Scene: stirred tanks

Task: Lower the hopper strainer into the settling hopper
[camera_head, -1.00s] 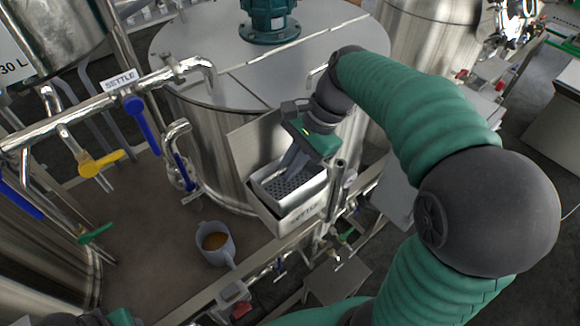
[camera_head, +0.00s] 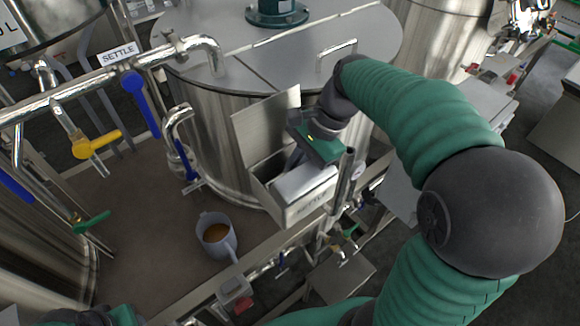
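A grey jug (camera_head: 216,236) of brown liquid stands on the brown deck left of the hopper. Pipes with blue (camera_head: 140,100), yellow (camera_head: 95,143) and green (camera_head: 90,222) valve handles are at left. A vertical pipe (camera_head: 345,178) stands close right of the hopper.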

